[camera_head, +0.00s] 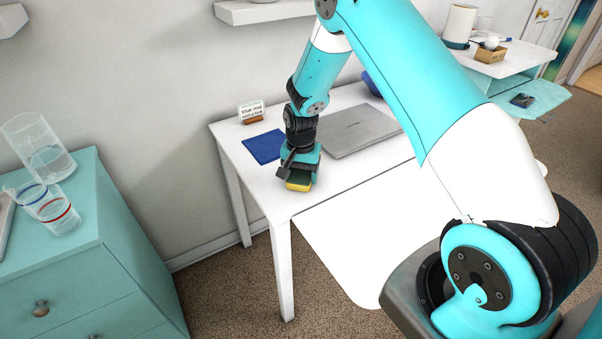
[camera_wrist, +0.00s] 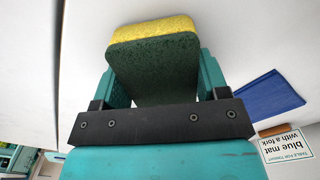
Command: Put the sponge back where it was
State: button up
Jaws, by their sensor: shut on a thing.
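The sponge (camera_wrist: 152,62) is yellow on one face and dark green on the other. In the wrist view it sits between the two teal fingers of my gripper (camera_wrist: 155,85), which is shut on it. In the head view my gripper (camera_head: 300,176) points down over the near left part of the white table, with the sponge (camera_head: 298,186) at its tip. The sponge is at or just above the tabletop; I cannot tell whether it touches. The blue mat (camera_head: 264,146) lies flat behind and left of my gripper, and also shows in the wrist view (camera_wrist: 268,97).
The white table (camera_head: 345,174) also holds a closed grey laptop (camera_head: 357,131), a blue bowl (camera_head: 371,84) partly hidden by my arm, and a small sign (camera_head: 251,111) reading "blue mat with a fork". A teal dresser (camera_head: 85,235) with glasses stands left. The table's front area is clear.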

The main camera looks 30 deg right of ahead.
aim_at(301, 172)
jog(key=shift+f, duration=0.15)
jog(key=o, duration=0.9)
jog(key=shift+r, duration=0.35)
notch_tip(301, 172, up, 12)
jog(key=s+a+r+n+y, duration=0.1)
jog(key=s+a+r+n, duration=0.35)
jog(key=a+r, duration=0.25)
jog(key=s+a+r+n+y, duration=0.1)
jog(key=s+a+r+n, duration=0.2)
jog(key=s, duration=0.5)
jog(key=s+a+r+n+y, duration=0.1)
jog(key=s+a+r+n, duration=0.2)
jog(key=s, duration=0.5)
jog(key=s+a+r+n+y, duration=0.1)
jog(key=s+a+r+n, duration=0.1)
jog(key=s+a+n, duration=0.3)
jog(key=shift+s+a+r+n+b, duration=0.1)
jog(key=shift+s+r, duration=0.05)
jog(key=shift+s, duration=0.5)
jog(key=shift+s+a+r+n+b, duration=0.1)
jog(key=shift+s+n, duration=0.05)
jog(key=shift+s, duration=0.55)
jog(key=shift+s+a+r+n+b, duration=0.1)
jog(key=shift+s+r, duration=0.05)
jog(key=shift+s, duration=0.5)
